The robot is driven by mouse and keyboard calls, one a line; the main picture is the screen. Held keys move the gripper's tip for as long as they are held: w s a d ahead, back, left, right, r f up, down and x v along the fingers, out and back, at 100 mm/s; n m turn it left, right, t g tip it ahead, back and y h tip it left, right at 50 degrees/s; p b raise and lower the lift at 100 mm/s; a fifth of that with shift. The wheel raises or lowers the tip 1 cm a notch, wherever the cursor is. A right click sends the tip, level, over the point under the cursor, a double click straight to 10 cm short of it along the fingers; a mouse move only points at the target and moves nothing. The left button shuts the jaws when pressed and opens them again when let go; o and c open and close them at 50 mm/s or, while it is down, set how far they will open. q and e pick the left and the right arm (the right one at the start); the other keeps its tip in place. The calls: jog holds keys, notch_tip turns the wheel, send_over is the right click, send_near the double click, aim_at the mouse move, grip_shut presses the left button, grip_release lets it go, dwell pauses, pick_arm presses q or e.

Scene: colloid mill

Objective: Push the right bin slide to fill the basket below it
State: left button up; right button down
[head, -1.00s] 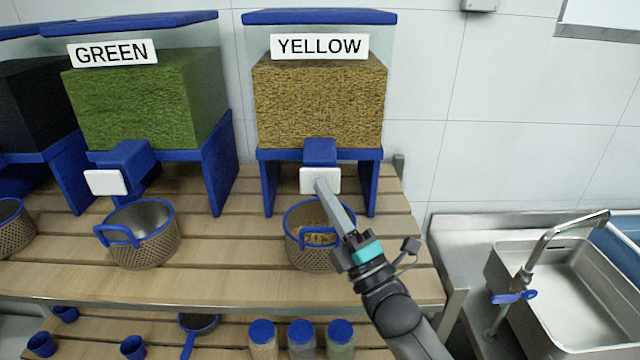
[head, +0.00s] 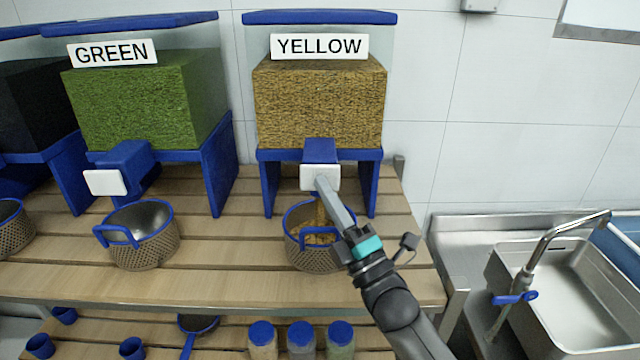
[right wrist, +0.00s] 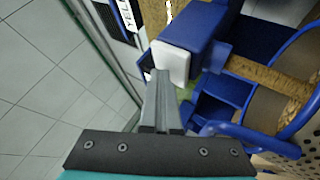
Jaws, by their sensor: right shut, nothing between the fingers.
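The right bin (head: 318,105), labelled YELLOW, holds yellow-brown grains on a blue stand. Its slide has a white front plate (head: 313,177) on a blue block (head: 320,150). My right gripper (head: 322,184) is shut and empty, its fingertips at the white plate. In the right wrist view the fingertips (right wrist: 161,92) also meet the slide's plate (right wrist: 171,63). The basket (head: 306,258) below is mesh with a blue rim and handle. Yellow-brown grains (head: 319,236) lie in it, and a stream of grains falls in. My left gripper is not in view.
The GREEN bin (head: 145,100) and an empty-looking basket (head: 146,250) stand to the left on the slatted wooden bench (head: 220,285). A sink (head: 570,285) with a tap is at the right. Lidded jars (head: 301,338) and blue cups stand on the shelf below.

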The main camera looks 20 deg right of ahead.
jog(key=shift+s, duration=0.1)
jog(key=shift+s+a+p, duration=0.2)
jog(key=shift+s+p, duration=0.1)
jog(key=shift+s, duration=0.35)
jog(key=shift+s+a+p, duration=0.15)
jog(key=shift+s+p, duration=0.15)
jog(key=shift+s, duration=0.3)
jog(key=s+p, duration=0.1)
jog(key=s, duration=0.1)
jog(key=s+a, duration=0.1)
jog(key=s, duration=0.1)
jog(key=shift+s+a+p, duration=0.2)
jog(key=shift+s+p, duration=0.15)
jog(key=shift+s, duration=0.05)
jog(key=shift+w+f, duration=0.1)
